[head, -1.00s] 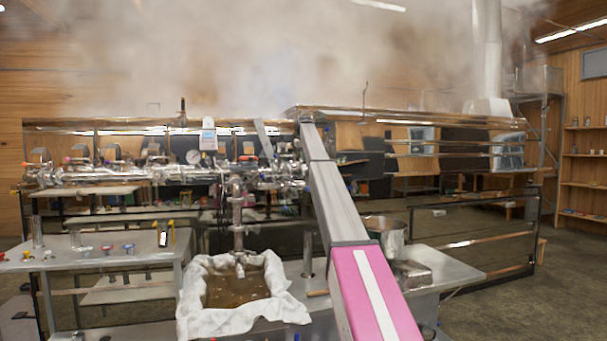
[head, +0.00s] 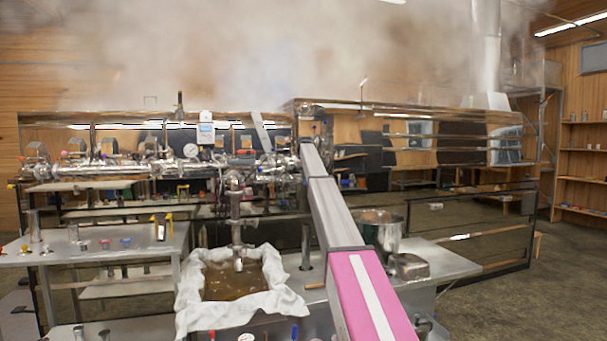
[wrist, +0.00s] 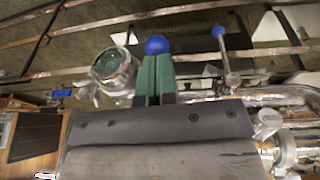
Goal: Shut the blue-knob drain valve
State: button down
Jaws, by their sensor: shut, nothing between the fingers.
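In the wrist view my gripper (wrist: 154,66) has its two green fingers pressed together, with nothing between them. A round blue knob (wrist: 157,45) shows right at the fingertips; I cannot tell whether they touch it or it lies just beyond. A second blue knob (wrist: 218,31) sits on the end of a thin metal lever to the right, apart from the fingers. A smaller blue handle (wrist: 60,93) is at the left. Which of these belongs to the drain valve is not clear. In the head view my arm hides the gripper.
A round gauge (wrist: 112,68) is just left of the fingers, and shiny pipes (wrist: 285,95) run at the right. In the head view a cloth-lined tank (head: 187,308) of brown liquid stands left of my arm, and a steel pot (head: 382,236) stands right.

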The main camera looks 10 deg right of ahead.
aim_at(305, 184)
dwell(0.4)
jog(key=shift+s+f+t, duration=0.25)
jog(key=shift+f+t, duration=0.2)
jog(key=shift+f, duration=0.05)
jog(key=shift+s+f+t, duration=0.25)
jog(key=shift+f+t, duration=0.2)
notch_tip(305, 184, down, 3)
jog(key=t, duration=0.2)
jog(key=shift+s+r+t+y, duration=0.15)
jog(key=shift+r+t+y, duration=0.05)
jog(key=shift+t+y, duration=0.1)
jog(key=w+f+t, duration=0.7)
jog(key=w+f, duration=0.1)
jog(key=f, duration=0.1)
jog(key=shift+a+f+t+y, duration=0.4)
jog(key=shift+a, duration=0.05)
